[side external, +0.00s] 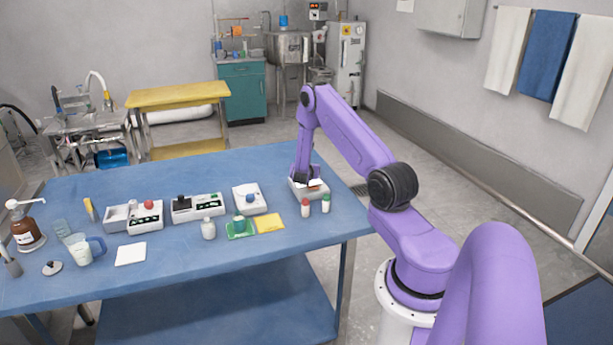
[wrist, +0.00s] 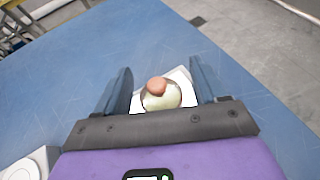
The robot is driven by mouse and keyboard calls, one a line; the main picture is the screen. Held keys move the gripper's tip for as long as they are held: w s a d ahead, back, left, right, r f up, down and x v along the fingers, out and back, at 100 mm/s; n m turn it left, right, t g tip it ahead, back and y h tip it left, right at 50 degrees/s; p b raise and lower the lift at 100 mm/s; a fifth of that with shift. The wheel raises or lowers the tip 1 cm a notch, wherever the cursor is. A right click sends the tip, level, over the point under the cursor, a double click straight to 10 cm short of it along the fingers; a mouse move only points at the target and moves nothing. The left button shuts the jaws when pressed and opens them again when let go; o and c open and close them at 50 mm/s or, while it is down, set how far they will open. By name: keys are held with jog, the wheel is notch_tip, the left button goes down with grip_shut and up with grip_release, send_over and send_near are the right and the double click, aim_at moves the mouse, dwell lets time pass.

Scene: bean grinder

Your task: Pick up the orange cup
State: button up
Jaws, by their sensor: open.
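A small orange-pink rounded thing (wrist: 157,86), probably the orange cup, sits on a round cream part (wrist: 162,98) above a white base (wrist: 182,76) in the wrist view. In the side view a little orange (side external: 316,183) shows at the white device (side external: 312,192) near the table's right end. My gripper (side external: 308,181) is down at this device, pointing downward. In the wrist view my gripper (wrist: 160,82) is open, with one finger on each side of the orange thing and visible gaps. The lower part of the orange thing is hidden.
A red-capped vial (side external: 305,208) and a green-capped vial (side external: 326,204) stand close in front of the device. A white device with a blue knob (side external: 249,198) is to its left. Yellow paper (side external: 270,223) lies nearby. The blue table (side external: 240,170) is clear behind.

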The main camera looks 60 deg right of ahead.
jog(key=shift+w+d+f, duration=0.1)
jog(key=shift+d, duration=0.15)
grip_shut()
jog(key=shift+r, duration=0.2)
